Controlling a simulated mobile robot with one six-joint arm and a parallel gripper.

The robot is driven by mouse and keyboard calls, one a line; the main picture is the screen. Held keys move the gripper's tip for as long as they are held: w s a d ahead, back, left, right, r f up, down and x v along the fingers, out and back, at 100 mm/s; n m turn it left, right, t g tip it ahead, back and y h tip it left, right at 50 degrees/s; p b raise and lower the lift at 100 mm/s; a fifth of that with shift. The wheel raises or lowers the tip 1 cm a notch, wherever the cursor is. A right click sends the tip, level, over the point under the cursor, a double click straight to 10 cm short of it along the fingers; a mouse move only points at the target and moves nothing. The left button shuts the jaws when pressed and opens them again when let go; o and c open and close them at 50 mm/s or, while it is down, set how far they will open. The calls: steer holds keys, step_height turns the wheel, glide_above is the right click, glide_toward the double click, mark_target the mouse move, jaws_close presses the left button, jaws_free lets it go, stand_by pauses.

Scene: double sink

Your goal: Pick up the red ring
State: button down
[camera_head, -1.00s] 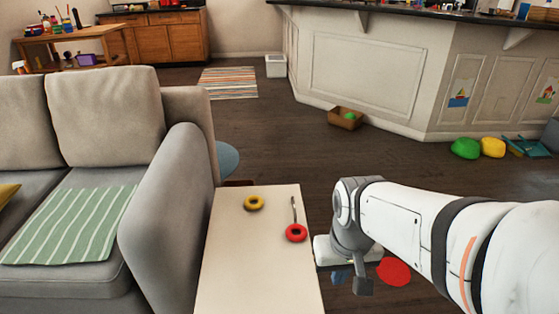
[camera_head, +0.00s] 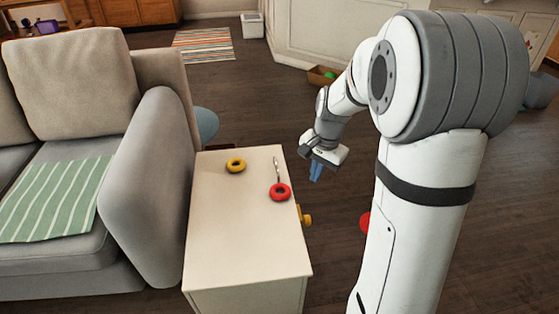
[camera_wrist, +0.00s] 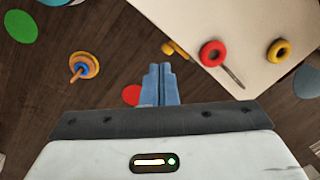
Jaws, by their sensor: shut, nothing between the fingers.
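The red ring (camera_head: 280,192) lies flat near the right edge of a pale tabletop (camera_head: 225,225). It also shows in the wrist view (camera_wrist: 212,54), above and to the right of my fingers. My gripper (camera_head: 316,172) is shut and empty, with blue fingers. It hangs to the right of the table, beyond its edge and apart from the ring. In the wrist view the gripper's fingertips (camera_wrist: 160,68) are close together, with floor behind them.
A yellow ring (camera_head: 236,165) and a thin metal utensil (camera_head: 276,168) lie on the same tabletop. A yellow knob (camera_head: 306,219) sticks out from the table's right side. The sofa (camera_head: 165,190) stands left of the table. A ring stacker (camera_wrist: 84,66) stands on the floor.

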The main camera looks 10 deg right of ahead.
mark_target(288, 191)
steer(key=w+d+f+m+y+b, duration=0.1)
steer(key=w+d+f+m, duration=0.3)
steer(key=w+f+m, duration=0.5)
steer(key=w+d+f+m+y+b, duration=0.15)
steer(key=w+d+f, duration=0.25)
steer(key=w+f, duration=0.65)
steer(key=shift+m+h, duration=0.25)
steer(key=shift+h, duration=0.2)
steer(key=a+f, duration=0.1)
steer(key=a, duration=0.2)
steer(key=s+a+b, duration=0.1)
steer(key=a, duration=0.3)
steer(key=a+f+b, duration=0.1)
steer(key=a, duration=0.3)
steer(key=shift+s+f, duration=0.15)
steer(key=shift+f, duration=0.2)
steer(key=shift+a+f+b, duration=0.1)
steer(key=shift+f+b, duration=0.3)
steer(key=shift+b, duration=0.25)
steer(key=shift+f+p, duration=0.2)
steer(key=shift+p, duration=0.1)
steer(key=shift+f, duration=0.1)
